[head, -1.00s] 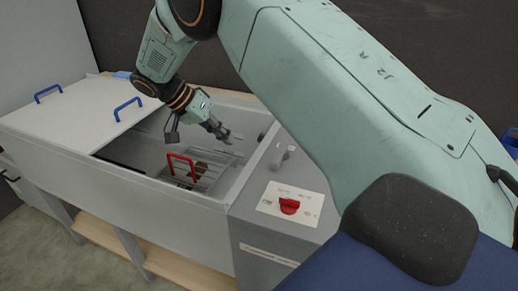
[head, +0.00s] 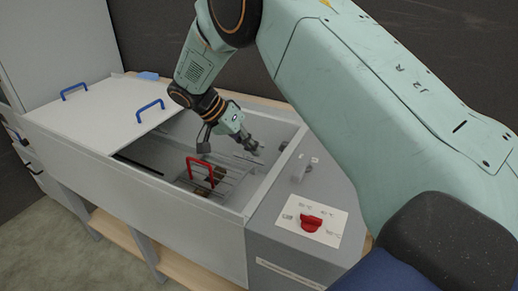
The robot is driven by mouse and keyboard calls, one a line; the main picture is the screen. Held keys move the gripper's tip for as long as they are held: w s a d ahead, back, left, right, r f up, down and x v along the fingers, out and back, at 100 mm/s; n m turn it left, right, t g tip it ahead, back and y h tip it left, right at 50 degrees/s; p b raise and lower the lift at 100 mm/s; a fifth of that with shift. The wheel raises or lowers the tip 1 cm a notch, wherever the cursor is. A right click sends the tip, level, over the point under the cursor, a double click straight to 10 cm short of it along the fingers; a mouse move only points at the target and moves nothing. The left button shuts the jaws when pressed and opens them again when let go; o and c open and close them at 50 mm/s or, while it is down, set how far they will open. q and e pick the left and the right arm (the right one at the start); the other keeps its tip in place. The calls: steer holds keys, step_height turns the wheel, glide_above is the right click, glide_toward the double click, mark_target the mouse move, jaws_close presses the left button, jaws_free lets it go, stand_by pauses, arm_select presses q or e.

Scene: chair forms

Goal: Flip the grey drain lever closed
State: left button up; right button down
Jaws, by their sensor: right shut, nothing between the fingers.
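A small grey lever (head: 300,170) stands on the grey panel at the right end of the open tank, above the red knob. I take it as the drain lever; its exact position is hard to read at this size. My right gripper (head: 259,151) reaches over the tank from above. It is shut and empty, a little left of the lever and apart from it in the picture. My left gripper is not in view.
A red handle (head: 190,172) rises from a rack in the tank. A red knob (head: 311,223) sits on a white plate on the panel. A white lid (head: 95,108) with two blue handles covers the tank's left part.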

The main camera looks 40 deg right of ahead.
mark_target(302, 168)
steer(key=x, duration=0.8)
steer(key=shift+s+d+r, duration=0.15)
steer(key=shift+d, duration=0.05)
steer(key=s, duration=0.2)
steer(key=shift+s+d+r, duration=0.25)
steer(key=shift+d, duration=0.1)
steer(key=shift+s+d, duration=0.25)
steer(key=shift+s, duration=0.2)
steer(key=shift+w+d+f, duration=0.1)
steer(key=shift+w+f, duration=0.05)
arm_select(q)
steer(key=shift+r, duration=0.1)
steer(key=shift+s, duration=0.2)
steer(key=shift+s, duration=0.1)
arm_select(e)
steer(key=shift+s+n, duration=0.25)
steer(key=shift+n, duration=0.05)
